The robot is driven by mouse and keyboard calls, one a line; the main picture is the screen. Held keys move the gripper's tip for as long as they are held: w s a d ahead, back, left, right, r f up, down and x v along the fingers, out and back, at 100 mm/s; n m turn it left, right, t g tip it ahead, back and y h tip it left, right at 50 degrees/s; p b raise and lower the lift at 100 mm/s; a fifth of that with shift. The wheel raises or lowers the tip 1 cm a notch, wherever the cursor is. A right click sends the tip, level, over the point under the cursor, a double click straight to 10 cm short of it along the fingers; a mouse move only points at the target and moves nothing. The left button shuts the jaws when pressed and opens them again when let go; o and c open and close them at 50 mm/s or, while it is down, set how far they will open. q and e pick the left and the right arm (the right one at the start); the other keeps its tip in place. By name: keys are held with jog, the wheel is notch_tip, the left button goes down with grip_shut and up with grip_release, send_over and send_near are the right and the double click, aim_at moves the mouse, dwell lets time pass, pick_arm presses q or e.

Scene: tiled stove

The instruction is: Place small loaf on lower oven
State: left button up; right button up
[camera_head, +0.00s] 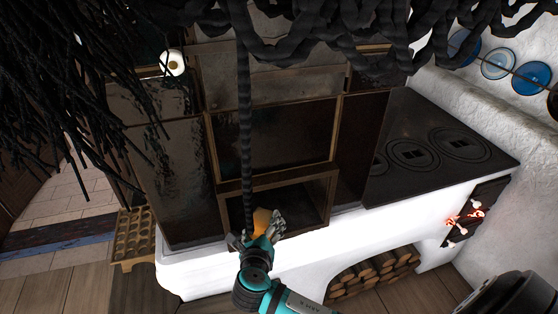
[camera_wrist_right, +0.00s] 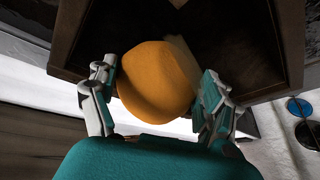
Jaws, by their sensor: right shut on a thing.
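The small loaf (camera_wrist_right: 155,82) is a round orange-brown piece in the right wrist view. My right gripper (camera_wrist_right: 158,90) is shut on it, with a finger on each side. In the head view the loaf (camera_head: 262,221) shows partly between the fingers of the right gripper (camera_head: 262,226). The gripper is at the front opening of the lower oven (camera_head: 300,203), a dark square niche with a wooden-looking frame low in the tiled stove. The loaf is at the mouth of this niche; I cannot tell whether it touches the niche floor. My left gripper is not in view.
A black cooktop (camera_head: 430,150) lies right of the oven. A white ledge (camera_head: 300,250) runs below the niche, above a firewood arch (camera_head: 372,275). Glowing coals (camera_head: 465,215) show at the right. Dark hanging strands (camera_head: 246,120) cross in front of the stove. A wooden holed rack (camera_head: 135,237) stands left.

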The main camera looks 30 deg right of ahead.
jog(key=w+d, duration=0.2)
jog(key=d, duration=0.2)
jog(key=w+d+f, duration=0.1)
jog(key=w+d, duration=0.2)
jog(key=d, duration=0.2)
jog(key=w+d+p, duration=0.1)
jog(key=w+d, duration=0.1)
jog(key=d, duration=0.3)
jog(key=shift+w+f, duration=0.15)
jog(key=shift+w, duration=0.1)
jog(key=shift+d+f, duration=0.1)
jog(key=shift+f, duration=1.65)
jog(key=shift+f, duration=0.1)
jog(key=o, duration=1.2)
jog(key=v, duration=1.2)
